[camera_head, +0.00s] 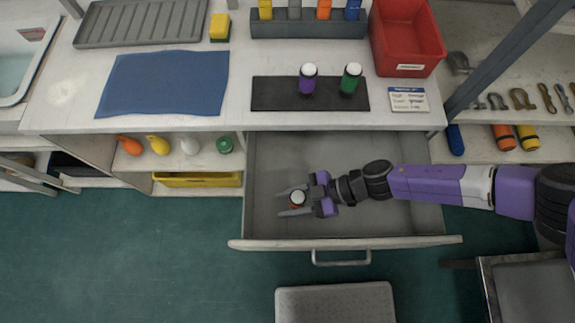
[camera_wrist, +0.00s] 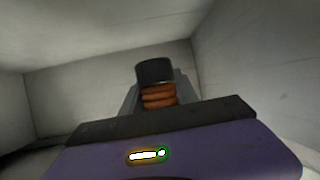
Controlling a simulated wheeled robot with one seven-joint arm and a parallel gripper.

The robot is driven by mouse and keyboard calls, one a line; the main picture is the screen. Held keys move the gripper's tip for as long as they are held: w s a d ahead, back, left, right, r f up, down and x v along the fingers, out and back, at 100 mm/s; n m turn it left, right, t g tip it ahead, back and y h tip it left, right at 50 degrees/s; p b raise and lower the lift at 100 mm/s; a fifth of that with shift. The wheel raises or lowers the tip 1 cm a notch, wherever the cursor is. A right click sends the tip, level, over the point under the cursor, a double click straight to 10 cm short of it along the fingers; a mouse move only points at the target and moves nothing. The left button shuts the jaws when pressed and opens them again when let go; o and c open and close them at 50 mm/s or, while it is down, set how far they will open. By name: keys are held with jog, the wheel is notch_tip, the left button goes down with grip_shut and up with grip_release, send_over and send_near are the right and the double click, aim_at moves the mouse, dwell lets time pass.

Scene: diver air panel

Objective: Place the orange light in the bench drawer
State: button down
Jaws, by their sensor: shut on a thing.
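The orange light (camera_head: 297,199) is between the fingers of my gripper (camera_head: 294,201), in the left part of the open bench drawer (camera_head: 400,222). It has an orange ribbed body with a pale top in the head view. In the wrist view the orange light (camera_wrist: 158,94) shows orange rings and a dark end. My gripper is shut on it, with the fingers pointing left. I cannot tell whether the light touches the drawer floor. The drawer is pulled out, and its grey walls surround the light.
Purple and green lights (camera_head: 308,80) (camera_head: 350,79) stand on a black mat (camera_head: 275,94) on the bench. A red bin (camera_head: 407,40) is at the back right. The drawer front has a handle (camera_head: 341,258). A grey step (camera_head: 335,303) lies on the floor before it.

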aim_at(287, 209)
jog(key=shift+f+b, duration=0.4)
jog(key=shift+f, duration=2.75)
jog(key=shift+f, duration=0.1)
jog(key=c, duration=0.9)
grip_release()
jog(key=shift+r, duration=0.2)
jog(key=b+v, duration=0.1)
jog(key=v, duration=1.1)
jog(key=shift+f, duration=0.1)
